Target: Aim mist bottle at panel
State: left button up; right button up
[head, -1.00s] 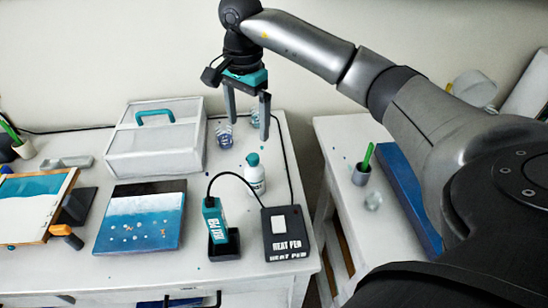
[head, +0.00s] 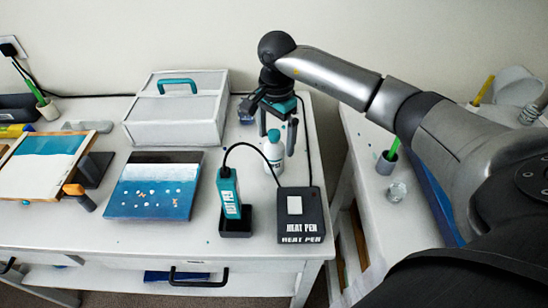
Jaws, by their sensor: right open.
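The mist bottle, a small white bottle with a teal cap (head: 274,152), stands upright on the table behind the heat pen's base. My right gripper (head: 277,142) is open, its two fingers pointing down on either side of the bottle's top. I cannot tell whether either finger touches it. The panel (head: 154,186), painted dark, white and blue with small pale bits on it, lies flat on the table to the left. My left gripper is not in view.
The teal heat pen (head: 229,194) stands in its holder beside its black base (head: 301,215), with a cord looping near the bottle. A white box (head: 177,112) stands behind. A framed painting (head: 42,164) lies left. A second table with a green-pen cup (head: 387,162) is at right.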

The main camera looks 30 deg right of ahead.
aim_at(274, 152)
jog(key=f, duration=0.5)
jog(key=shift+a+f, duration=0.1)
jog(key=shift+a, duration=0.1)
jog(key=shift+w, duration=0.1)
grip_shut()
dwell(0.5)
